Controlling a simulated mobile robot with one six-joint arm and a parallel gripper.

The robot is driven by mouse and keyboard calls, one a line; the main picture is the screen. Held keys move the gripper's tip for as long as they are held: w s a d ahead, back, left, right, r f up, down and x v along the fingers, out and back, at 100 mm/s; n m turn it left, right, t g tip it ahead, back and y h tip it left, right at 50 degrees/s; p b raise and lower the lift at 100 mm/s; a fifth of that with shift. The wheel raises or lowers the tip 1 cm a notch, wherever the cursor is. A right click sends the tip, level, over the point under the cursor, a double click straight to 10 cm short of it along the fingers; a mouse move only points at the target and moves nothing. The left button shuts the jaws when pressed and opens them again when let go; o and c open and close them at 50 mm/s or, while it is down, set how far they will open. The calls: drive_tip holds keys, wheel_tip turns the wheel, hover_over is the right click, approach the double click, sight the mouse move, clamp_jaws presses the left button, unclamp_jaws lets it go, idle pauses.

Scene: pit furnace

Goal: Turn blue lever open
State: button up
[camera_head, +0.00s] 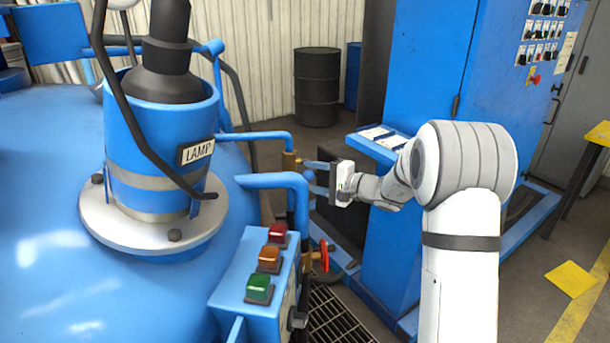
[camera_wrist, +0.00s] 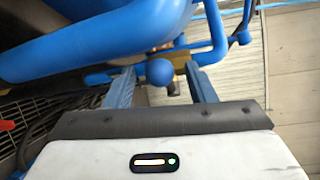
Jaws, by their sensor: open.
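The blue lever (camera_wrist: 159,72) shows its round knob in the wrist view, between the two fingertips of my gripper (camera_wrist: 158,78). The fingers stand apart on either side of the knob, with a visible gap on both sides. In the head view my gripper (camera_head: 314,177) is at the middle, level and pointing left, beside the blue pipes of the vessel. A brass valve body (camera_head: 290,160) sits on the pipe just left of the fingertips; brass (camera_wrist: 180,64) also shows behind the knob. The lever's stem is hidden.
A blue control box (camera_head: 250,281) with red, orange and green buttons stands in front. A red-handled valve (camera_head: 324,255) is below my gripper. The big blue vessel (camera_head: 45,220) fills the left. A blue cabinet (camera_head: 430,75) stands right, behind my arm. A black drum (camera_head: 317,87) is farther back.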

sight(306, 168)
drive_tip(key=shift+x, duration=1.95)
